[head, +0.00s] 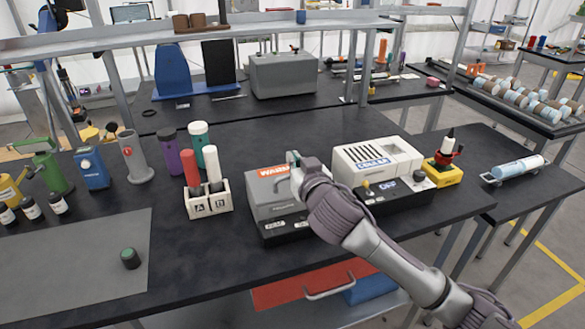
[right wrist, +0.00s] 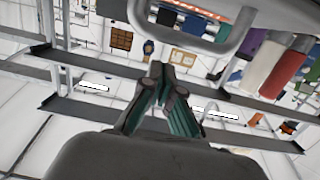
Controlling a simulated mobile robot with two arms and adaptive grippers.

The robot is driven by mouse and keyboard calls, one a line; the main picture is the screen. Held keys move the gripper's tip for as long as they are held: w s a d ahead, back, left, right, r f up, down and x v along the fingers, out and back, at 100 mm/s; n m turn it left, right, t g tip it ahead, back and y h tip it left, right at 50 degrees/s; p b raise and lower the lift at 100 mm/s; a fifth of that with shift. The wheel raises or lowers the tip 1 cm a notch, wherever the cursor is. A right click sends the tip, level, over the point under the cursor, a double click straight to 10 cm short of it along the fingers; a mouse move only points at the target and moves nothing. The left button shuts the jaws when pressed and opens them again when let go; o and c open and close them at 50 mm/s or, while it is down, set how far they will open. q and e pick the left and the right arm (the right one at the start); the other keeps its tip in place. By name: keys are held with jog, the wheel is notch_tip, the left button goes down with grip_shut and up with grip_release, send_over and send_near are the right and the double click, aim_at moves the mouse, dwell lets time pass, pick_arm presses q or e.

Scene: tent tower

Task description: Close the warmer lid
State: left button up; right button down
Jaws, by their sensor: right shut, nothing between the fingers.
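The warmer (head: 262,208) is a grey box with an orange label, standing on the dark table near the middle of the head view. Its lid (head: 259,186) appears down on the body with no clear gap, but my right gripper hides its right side. The lid's grey handle (head: 283,183) shows at the front; a grey loop handle also shows close up in the right wrist view (right wrist: 190,45). My right gripper (head: 292,157) is at the warmer's upper right edge, shut and empty. Its fingers (right wrist: 168,75) meet in the right wrist view. My left gripper is not in view.
A white labelled device (head: 377,160) stands right of the warmer, close to my right arm. A white holder (head: 208,203) with red and white bottles stands left. A yellow-based item (head: 444,172) is further right. The table's front centre is clear.

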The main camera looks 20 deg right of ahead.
jog(key=shift+s+f+b, duration=0.3)
jog(key=shift+s+f, duration=0.05)
jog(key=shift+f, duration=0.25)
jog(key=shift+s+a+f+b, duration=0.1)
jog(key=shift+s+f+b, duration=0.25)
jog(key=shift+s, duration=0.1)
jog(key=shift+s+f, duration=0.25)
jog(key=shift+f, duration=0.2)
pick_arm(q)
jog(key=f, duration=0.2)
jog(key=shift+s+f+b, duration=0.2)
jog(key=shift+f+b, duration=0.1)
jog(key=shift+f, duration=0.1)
pick_arm(e)
jog(key=shift+f, duration=0.15)
